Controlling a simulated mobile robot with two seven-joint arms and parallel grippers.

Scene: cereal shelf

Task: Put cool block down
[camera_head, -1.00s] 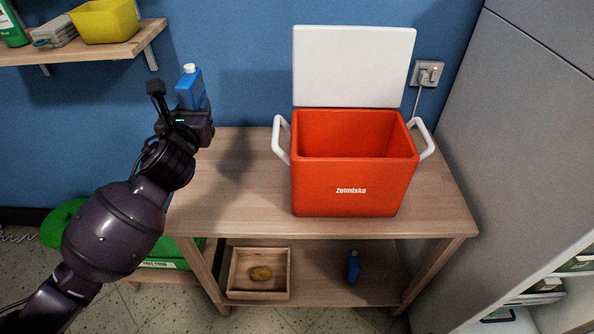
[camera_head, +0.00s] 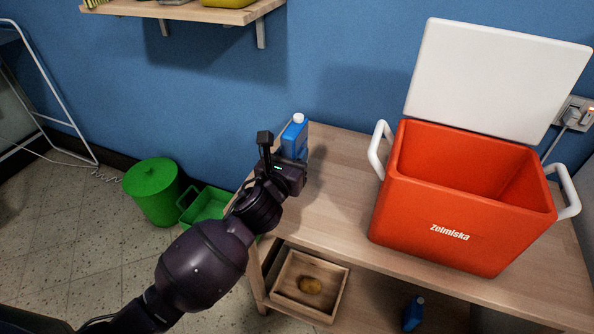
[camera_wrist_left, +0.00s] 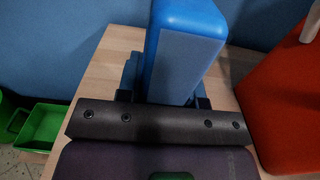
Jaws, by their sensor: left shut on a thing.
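The cool block is a blue bottle-shaped block (camera_head: 294,137) with a white cap, at the left end of the wooden table (camera_head: 335,190). My left gripper (camera_head: 292,160) is shut on it and holds it upright. In the left wrist view the blue block (camera_wrist_left: 185,50) stands between the fingers, over the table top. I cannot tell whether its base touches the table. A second blue block (camera_head: 413,313) stands on the lower shelf of the table. My right gripper is not in view.
An open orange cooler box (camera_head: 450,238) with a raised white lid (camera_head: 497,75) stands on the right of the table. A wooden tray (camera_head: 283,292) with a yellow-brown item sits on the lower shelf. A wall shelf (camera_head: 200,14) is above. Table top between block and cooler is clear.

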